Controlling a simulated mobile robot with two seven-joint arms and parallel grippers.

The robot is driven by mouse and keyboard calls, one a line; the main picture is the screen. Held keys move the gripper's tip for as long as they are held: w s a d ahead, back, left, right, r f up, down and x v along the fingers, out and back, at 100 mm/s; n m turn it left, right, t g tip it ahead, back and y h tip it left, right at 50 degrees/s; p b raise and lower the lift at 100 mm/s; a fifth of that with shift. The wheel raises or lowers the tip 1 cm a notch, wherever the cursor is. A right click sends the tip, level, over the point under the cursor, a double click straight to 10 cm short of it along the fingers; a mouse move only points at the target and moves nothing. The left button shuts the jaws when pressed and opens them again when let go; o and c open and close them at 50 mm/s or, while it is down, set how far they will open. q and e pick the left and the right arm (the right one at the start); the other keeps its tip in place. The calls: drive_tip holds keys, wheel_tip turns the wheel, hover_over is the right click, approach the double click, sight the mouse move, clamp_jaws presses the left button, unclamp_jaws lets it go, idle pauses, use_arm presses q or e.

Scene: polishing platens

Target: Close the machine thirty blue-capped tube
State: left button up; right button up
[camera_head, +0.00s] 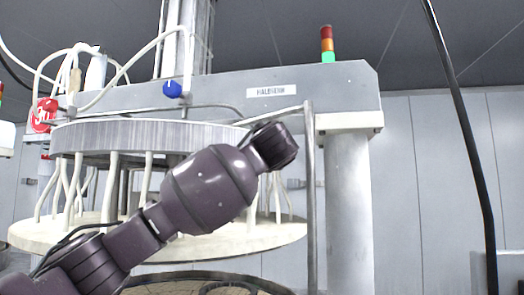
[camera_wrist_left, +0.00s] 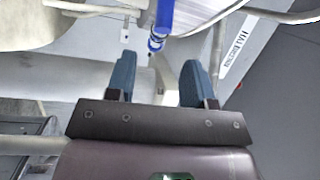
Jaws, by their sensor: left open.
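The machine (camera_head: 220,95) has a ribbed round drum with pale tubes below it and a red number sign (camera_head: 42,115), partly hidden by hoses. A blue cap (camera_head: 172,89) shows on its upper part, in front of the upright pipes. In the left wrist view, a blue tube-like part (camera_wrist_left: 160,24) with a pale band comes down from the top edge. My left gripper (camera_wrist_left: 159,65) is open and empty, with blue fingers. The blue part lies just past the gap between the fingertips, apart from them. In the head view my left arm crosses the drum, and its fingers are not visible.
White hoses (camera_head: 125,75) loop over the machine's upper left. A thin metal post (camera_head: 310,190) stands right of my arm, before a thick grey column (camera_head: 347,205). A black cable (camera_head: 465,130) hangs at the right. The space between column and cable looks clear.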

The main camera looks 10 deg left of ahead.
use_arm(q)
drive_tip(key=p+x, duration=0.2)
drive_tip(key=x, duration=0.6)
drive_tip(key=shift+w+p, duration=0.1)
drive_tip(key=shift+p, duration=0.3)
clamp_jaws()
